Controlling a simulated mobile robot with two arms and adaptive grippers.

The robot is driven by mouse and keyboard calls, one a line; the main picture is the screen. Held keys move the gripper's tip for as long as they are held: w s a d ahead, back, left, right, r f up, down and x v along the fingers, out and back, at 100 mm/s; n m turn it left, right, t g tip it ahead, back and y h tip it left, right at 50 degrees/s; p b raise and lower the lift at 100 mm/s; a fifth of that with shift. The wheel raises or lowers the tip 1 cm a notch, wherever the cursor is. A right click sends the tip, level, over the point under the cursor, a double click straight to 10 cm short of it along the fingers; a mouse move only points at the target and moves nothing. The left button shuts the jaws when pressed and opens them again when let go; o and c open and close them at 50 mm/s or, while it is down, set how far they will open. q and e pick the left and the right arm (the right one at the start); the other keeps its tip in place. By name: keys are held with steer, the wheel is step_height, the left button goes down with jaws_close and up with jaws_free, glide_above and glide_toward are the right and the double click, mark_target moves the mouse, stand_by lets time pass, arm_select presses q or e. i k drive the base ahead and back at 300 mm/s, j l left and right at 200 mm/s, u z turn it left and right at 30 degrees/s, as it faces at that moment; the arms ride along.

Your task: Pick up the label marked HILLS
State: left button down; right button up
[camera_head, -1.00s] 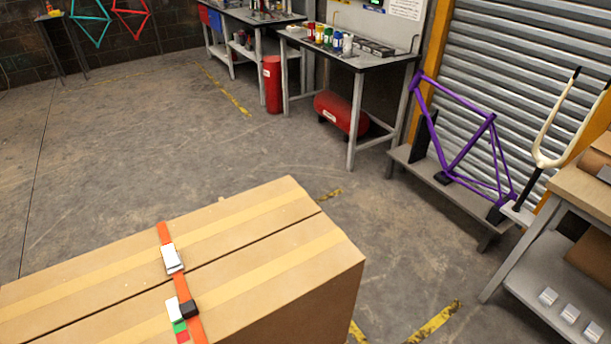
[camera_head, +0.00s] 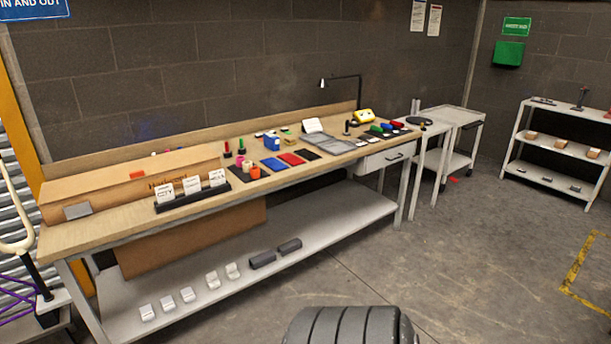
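Three small white labels or cards with dark print stand upright in a black holder (camera_head: 192,196) on the wooden workbench (camera_head: 110,223), near its front edge on the left. They are a left card (camera_head: 166,193), a middle card (camera_head: 192,185) and a right card (camera_head: 217,178). Their print is too small to read, so I cannot tell which one is marked HILLS. Neither of my grippers is in view.
A long cardboard box (camera_head: 110,190) lies behind the cards. Coloured pads, pots and tools cover the bench's middle and right. Its lower shelf (camera_head: 330,215) holds several small white blocks. A dark ribbed thing (camera_head: 345,328) is at the bottom edge. The floor (camera_head: 480,260) at right is clear.

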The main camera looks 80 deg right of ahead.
mark_target(216, 178)
steer(key=z, duration=1.85)
steer(key=i+l, duration=0.15)
